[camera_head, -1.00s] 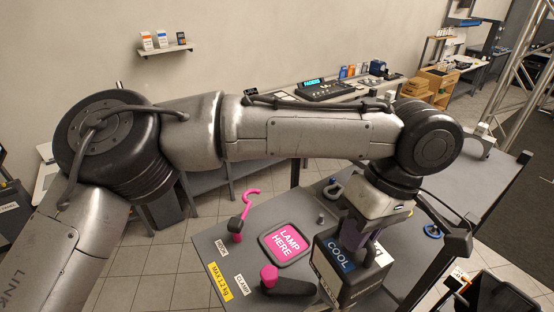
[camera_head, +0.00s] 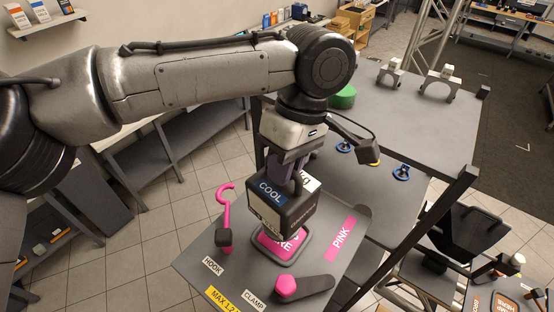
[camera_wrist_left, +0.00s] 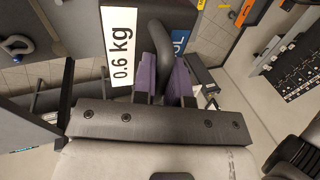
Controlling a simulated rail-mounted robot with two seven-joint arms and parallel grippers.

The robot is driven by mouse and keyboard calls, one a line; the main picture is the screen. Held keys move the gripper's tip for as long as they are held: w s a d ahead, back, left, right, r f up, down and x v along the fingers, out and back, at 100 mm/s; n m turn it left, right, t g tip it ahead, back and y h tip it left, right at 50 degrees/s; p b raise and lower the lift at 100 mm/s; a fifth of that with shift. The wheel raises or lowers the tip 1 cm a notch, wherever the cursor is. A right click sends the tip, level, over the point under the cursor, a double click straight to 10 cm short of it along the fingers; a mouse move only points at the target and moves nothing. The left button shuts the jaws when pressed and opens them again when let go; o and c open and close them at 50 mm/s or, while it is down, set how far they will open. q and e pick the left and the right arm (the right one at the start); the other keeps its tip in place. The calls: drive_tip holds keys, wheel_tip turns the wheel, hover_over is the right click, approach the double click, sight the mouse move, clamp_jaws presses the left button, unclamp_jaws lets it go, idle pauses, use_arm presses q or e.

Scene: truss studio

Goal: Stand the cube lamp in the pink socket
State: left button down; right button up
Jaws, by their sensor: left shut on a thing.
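The cube lamp (camera_head: 292,212) is a dark box with a blue COOL label and a carrying handle on top. My left gripper (camera_head: 291,176) is shut on that handle, with the lamp hanging roughly upright below it. My right gripper is not in view.
A pink hook (camera_head: 225,208) stands left of the socket, and a pink-ended clamp lever (camera_head: 304,287) lies in front. A PINK label (camera_head: 342,233) lies right.

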use_arm(q)
drive_tip(key=shift+f+b, duration=0.45)
drive_tip(key=shift+b, duration=0.15)
wheel_tip(320, 180, down, 2)
drive_tip(key=b, duration=0.3)
drive_tip(key=shift+f, duration=0.95)
drive_tip(key=shift+p, duration=0.6)
drive_tip(key=shift+d, duration=0.1)
idle(0.5)
drive_tip(key=shift+f+p, duration=0.15)
drive_tip(key=shift+p, duration=0.4)
idle(0.5)
